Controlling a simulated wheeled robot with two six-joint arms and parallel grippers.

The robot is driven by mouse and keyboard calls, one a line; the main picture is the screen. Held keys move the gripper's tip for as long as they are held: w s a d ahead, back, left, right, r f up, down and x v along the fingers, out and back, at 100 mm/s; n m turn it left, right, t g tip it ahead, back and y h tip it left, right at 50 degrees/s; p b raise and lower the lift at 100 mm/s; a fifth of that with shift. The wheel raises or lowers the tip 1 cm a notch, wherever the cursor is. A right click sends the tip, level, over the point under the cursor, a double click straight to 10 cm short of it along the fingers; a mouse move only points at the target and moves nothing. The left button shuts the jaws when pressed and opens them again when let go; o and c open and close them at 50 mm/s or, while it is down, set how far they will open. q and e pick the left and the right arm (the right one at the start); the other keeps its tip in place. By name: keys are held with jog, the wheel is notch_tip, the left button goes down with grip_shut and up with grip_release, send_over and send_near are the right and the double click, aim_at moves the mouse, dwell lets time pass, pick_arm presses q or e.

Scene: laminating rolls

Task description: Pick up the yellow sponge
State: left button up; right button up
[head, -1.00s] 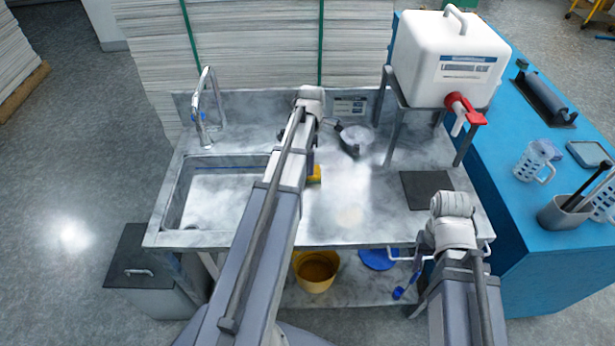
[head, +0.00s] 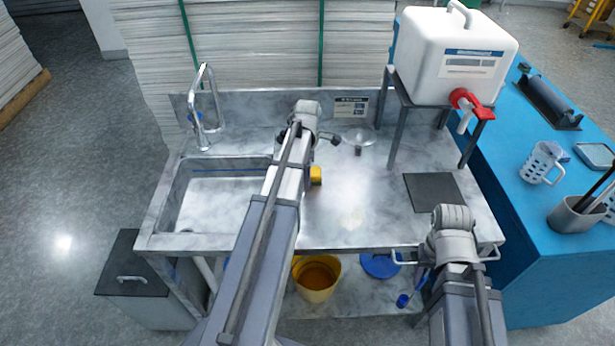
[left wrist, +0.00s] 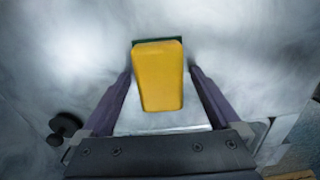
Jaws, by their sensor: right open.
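The yellow sponge (head: 316,175) lies on the grey counter, just right of my left arm in the head view. In the left wrist view the sponge (left wrist: 158,75) is large and has a dark green edge at its far end. My left gripper (left wrist: 160,72) has its purple fingers apart, one on each side of the sponge, with a narrow gap at the right finger. Contact on the left side is hard to tell. In the head view the left fingers are hidden behind the arm. My right gripper (head: 443,268) is open and empty at the counter's front right edge, its fingers largely hidden.
A sink (head: 215,195) with a tap (head: 203,110) is at left. A dark mat (head: 433,193) lies at right, below a white container (head: 456,58) on a stand. A clear vessel (head: 362,136) stands behind. A yellow bucket (head: 317,278) is below. The counter's middle is clear.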

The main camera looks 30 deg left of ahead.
pick_arm(q)
jog(key=c, duration=1.2)
jog(key=shift+r, duration=0.1)
notch_tip(320, 180, up, 10)
jog(key=p, duration=1)
jog(key=o, duration=0.7)
jog(key=c, duration=0.5)
jog(key=shift+c, duration=0.2)
